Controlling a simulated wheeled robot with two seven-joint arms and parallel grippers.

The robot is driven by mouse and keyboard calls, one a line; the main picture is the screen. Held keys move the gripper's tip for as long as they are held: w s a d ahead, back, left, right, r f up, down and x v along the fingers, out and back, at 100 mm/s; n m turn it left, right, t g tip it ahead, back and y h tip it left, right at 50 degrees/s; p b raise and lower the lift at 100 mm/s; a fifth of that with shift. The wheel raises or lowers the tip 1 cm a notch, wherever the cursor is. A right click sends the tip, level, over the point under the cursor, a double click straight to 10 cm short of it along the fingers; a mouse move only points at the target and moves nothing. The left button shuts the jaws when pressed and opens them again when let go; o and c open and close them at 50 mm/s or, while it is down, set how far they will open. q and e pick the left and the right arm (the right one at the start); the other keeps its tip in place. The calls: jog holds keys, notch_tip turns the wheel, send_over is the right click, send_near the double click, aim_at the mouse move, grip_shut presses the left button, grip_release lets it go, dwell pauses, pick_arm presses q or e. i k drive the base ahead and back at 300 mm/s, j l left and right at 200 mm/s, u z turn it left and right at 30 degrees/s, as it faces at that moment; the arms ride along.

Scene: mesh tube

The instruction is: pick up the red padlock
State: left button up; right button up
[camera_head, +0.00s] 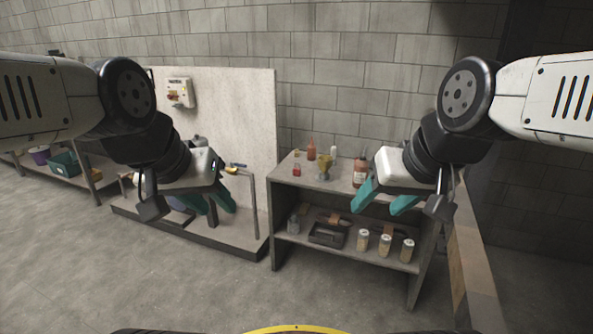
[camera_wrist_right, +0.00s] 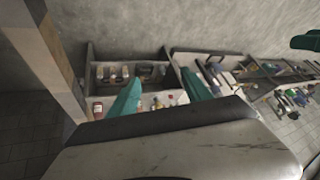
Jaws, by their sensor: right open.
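A small red item that looks like the red padlock (camera_head: 297,171) sits on the top board of the grey shelf unit (camera_head: 284,186), near its left front part. My right gripper (camera_head: 381,203) is open and empty, in the air in front of the shelf's right side, to the right of the padlock. Its teal fingers also show spread in the right wrist view (camera_wrist_right: 160,92). My left gripper (camera_head: 210,205) is open and empty, in the air to the left of the shelf.
Near the padlock stand a brass-coloured cup (camera_head: 324,168), an orange-brown bottle (camera_head: 311,149), a white bottle (camera_head: 333,153) and a larger brown bottle (camera_head: 360,171). The lower board holds several jars (camera_head: 385,245) and a dark tray (camera_head: 328,234). A pale panel (camera_head: 235,125) stands left; a wooden beam (camera_head: 470,255) right.

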aim_at(296, 172)
jog(key=i+j+z, duration=0.35)
jog(key=i+j, duration=0.45)
jog(key=i, duration=0.4)
jog(key=i+j+z, duration=0.35)
jog(key=i+j, duration=0.7)
jog(key=i, duration=0.05)
